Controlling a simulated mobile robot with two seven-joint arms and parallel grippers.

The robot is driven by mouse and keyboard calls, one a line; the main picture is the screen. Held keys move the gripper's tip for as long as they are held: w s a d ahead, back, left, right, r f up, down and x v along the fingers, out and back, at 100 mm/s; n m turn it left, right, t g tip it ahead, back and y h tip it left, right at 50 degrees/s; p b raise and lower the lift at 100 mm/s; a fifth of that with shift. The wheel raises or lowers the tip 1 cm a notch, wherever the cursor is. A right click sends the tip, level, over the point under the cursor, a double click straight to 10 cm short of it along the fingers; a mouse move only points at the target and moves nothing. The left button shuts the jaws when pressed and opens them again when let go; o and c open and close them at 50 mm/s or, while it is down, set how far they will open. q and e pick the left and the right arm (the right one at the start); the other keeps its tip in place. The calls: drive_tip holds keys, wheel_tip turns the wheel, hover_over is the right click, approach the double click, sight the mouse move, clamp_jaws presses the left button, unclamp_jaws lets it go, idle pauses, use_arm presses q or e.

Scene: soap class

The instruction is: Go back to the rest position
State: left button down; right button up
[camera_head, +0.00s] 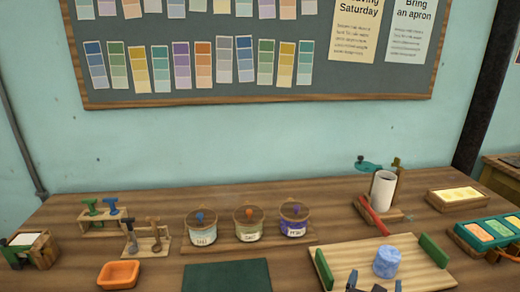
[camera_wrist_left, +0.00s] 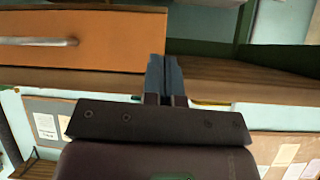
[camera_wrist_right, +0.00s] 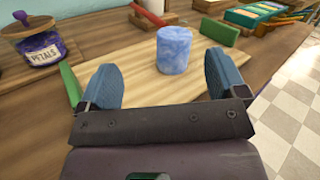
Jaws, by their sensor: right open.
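My right gripper (camera_head: 373,284) shows at the bottom edge of the head view, low and in front of the wooden board (camera_head: 415,268). In the right wrist view my right gripper (camera_wrist_right: 162,85) is open, its two blue fingers wide apart with nothing between them. A marbled blue cylinder (camera_wrist_right: 173,50) stands upright on the board beyond the fingertips, apart from them; it also shows in the head view (camera_head: 387,262). My left gripper (camera_wrist_left: 165,78) shows only in the left wrist view, its fingers together and empty, in front of an orange drawer front (camera_wrist_left: 80,40).
The board has green end blocks (camera_head: 324,269). Lidded jars (camera_head: 248,225), stamp racks (camera_head: 148,243), an orange tray (camera_head: 119,274) and a dark green mat (camera_head: 228,276) lie leftward. A white roll (camera_head: 383,190) and colored trays (camera_head: 490,234) stand behind and right.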

drive_tip(key=s+a+n+g+y, duration=0.1)
drive_tip(key=s+a+n+y, duration=0.3)
drive_tip(key=n, duration=0.6)
drive_tip(key=s+a+f+n+y, duration=0.1)
drive_tip(key=s+a+n+y, duration=0.1)
drive_tip(key=n+y, duration=0.55)
drive_tip(key=s+a+n+g+y, duration=0.1)
drive_tip(key=s+a+n+y, duration=0.25)
drive_tip(key=n, duration=0.85)
drive_tip(key=s+d+f+n+g+h, duration=0.35)
drive_tip(key=s+n+g, duration=0.2)
drive_tip(key=s, duration=0.35)
drive_tip(key=s+d+f+n+g+h, duration=0.25)
drive_tip(key=s+d+n+g, duration=0.3)
drive_tip(key=s, duration=0.45)
drive_tip(key=w+f+t+y, duration=0.1)
drive_tip(key=w+f+t, duration=0.6)
drive_tip(key=w+f, duration=0.1)
drive_tip(key=shift+a+f+n+t, duration=0.35)
drive_tip(key=shift+a+f+t, duration=0.05)
drive_tip(key=shift+f, duration=0.35)
